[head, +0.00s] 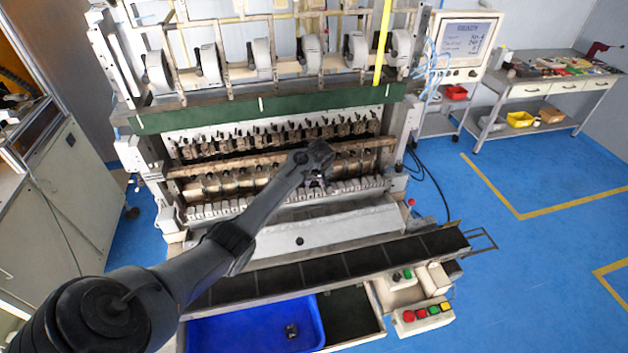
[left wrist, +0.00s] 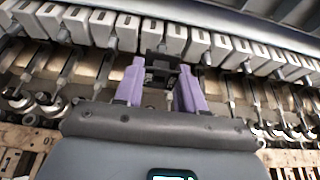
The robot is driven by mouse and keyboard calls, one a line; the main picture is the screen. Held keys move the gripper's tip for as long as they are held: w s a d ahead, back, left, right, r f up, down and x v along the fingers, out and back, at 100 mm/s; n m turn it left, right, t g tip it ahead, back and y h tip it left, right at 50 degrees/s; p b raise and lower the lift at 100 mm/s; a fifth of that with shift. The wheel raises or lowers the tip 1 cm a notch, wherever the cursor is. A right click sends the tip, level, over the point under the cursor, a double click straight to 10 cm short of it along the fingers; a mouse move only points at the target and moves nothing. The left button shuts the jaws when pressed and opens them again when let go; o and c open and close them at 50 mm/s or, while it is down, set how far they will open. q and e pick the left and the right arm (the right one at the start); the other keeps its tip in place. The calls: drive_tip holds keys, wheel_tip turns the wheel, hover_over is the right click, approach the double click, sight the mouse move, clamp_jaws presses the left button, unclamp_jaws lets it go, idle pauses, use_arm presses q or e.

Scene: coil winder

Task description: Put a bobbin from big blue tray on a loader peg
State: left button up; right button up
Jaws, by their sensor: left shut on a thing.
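The big blue tray (head: 235,328) is at the bottom of the head view, partly behind my left arm. One dark bobbin (head: 291,330) lies in it. My left gripper (head: 316,187) is at the machine's lower row of pegs and blocks, right of centre. In the left wrist view its two purple fingers (left wrist: 160,88) are shut on a small dark bobbin (left wrist: 158,72), just at the row of pale loader blocks (left wrist: 100,28). Whether the bobbin is around a peg or only in front of one cannot be told. My right gripper is not in view.
A grey sloped plate (head: 350,228) and a long dark-panelled rail (head: 370,256) lie in front of the row. A button box (head: 422,316) stands at the front right. Metal rods and spindles (left wrist: 60,85) crowd both sides of the gripper. Open blue floor is at the right.

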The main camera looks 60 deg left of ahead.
use_arm(q)
drive_tip(key=shift+f, duration=0.25)
drive_tip(key=shift+f+b, duration=0.4)
drive_tip(key=shift+f, duration=0.35)
drive_tip(key=shift+f, duration=0.1)
drive_tip(key=o, duration=1.1)
drive_tip(key=v, duration=1.1)
drive_tip(key=shift+f, duration=0.1)
